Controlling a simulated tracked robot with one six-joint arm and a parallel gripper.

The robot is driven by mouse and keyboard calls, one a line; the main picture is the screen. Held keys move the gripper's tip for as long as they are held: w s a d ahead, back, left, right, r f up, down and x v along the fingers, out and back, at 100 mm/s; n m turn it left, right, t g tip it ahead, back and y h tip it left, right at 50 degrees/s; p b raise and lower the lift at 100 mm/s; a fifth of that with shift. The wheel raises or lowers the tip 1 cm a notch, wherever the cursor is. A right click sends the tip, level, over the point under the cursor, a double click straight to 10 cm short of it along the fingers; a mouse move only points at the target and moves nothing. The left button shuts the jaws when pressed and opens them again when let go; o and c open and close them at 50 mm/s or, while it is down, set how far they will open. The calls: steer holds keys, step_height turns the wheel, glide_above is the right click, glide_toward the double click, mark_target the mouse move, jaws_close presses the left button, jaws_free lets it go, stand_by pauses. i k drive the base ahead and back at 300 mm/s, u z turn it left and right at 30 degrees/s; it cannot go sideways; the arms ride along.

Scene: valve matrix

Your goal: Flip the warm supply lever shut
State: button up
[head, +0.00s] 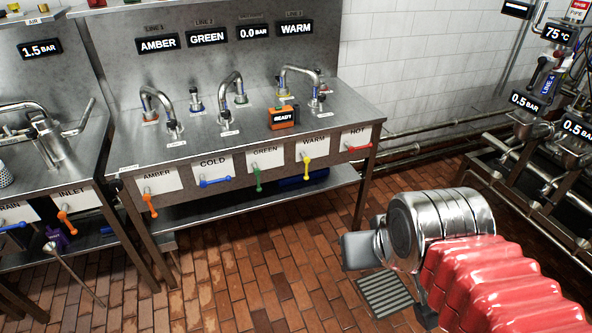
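The warm supply lever (306,164) is a small yellow handle on the front of the middle steel bench, below the label "WARM" (313,141). Its handle hangs roughly straight down. The grey end of my gripper (358,251) shows low and right of the bench, in front of the tiled floor and apart from the lever. My arm's silver joint and red sleeve hide much of it, and its fingers cannot be made out clearly.
A green lever (257,181) hangs down to the left of the yellow one. A red lever (360,148) lies sideways to its right. A blue lever (216,182) and an orange lever (149,203) are farther left. A display (296,28) reads "WARM". Open floor lies before the bench.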

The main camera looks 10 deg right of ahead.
mark_target(306, 160)
steer(key=u, duration=0.65)
steer(key=i, duration=0.75)
steer(key=u, duration=0.85)
